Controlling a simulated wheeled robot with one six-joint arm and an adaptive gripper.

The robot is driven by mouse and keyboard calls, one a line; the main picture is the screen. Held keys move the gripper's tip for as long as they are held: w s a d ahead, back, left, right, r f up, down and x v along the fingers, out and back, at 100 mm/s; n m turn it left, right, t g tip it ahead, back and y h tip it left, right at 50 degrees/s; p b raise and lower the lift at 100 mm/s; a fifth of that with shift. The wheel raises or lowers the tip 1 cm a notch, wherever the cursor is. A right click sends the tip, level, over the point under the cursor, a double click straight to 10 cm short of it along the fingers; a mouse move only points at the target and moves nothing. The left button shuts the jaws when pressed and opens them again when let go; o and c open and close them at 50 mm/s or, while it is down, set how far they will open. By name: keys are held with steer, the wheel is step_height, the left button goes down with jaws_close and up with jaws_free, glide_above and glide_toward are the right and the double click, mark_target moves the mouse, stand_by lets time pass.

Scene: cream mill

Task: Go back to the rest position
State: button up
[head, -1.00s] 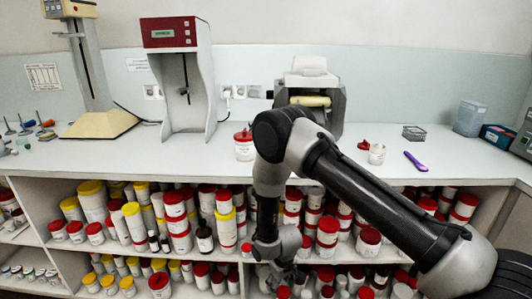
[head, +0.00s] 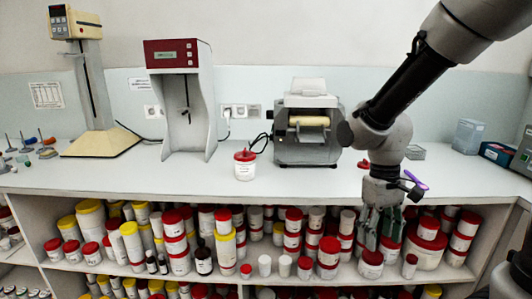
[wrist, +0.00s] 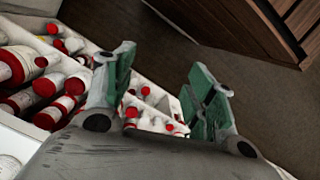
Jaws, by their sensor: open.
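My gripper (head: 381,228) hangs fingers-down at the right of the head view, in front of the bench's front edge and the upper shelf of jars. In the wrist view my gripper (wrist: 160,92) shows two green-padded fingers spread wide apart, with nothing between them. My arm comes in from the top right and bends down at the wrist. It hides part of the bench top and some of the jars behind it.
The white bench (head: 110,178) carries a red-lidded jar (head: 245,165), a grey roller machine (head: 307,125), a red-topped mixer (head: 181,100) and a yellow-based stand (head: 102,143). A purple tool (head: 415,181) lies at right. Shelves below are crowded with jars. Dark floor (wrist: 220,45) is clear.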

steer(key=s+d+r+m+t, duration=0.1)
steer(key=s+d+r+t, duration=0.2)
steer(key=r, duration=0.4)
steer(key=s+d+r+m+t, duration=0.2)
steer(key=s+d+r+t, duration=0.1)
steer(key=s+d+r, duration=0.3)
steer(key=shift+s+d+r+m, duration=0.2)
steer(key=shift+d+r+m, duration=0.1)
steer(key=shift+d+r, duration=0.3)
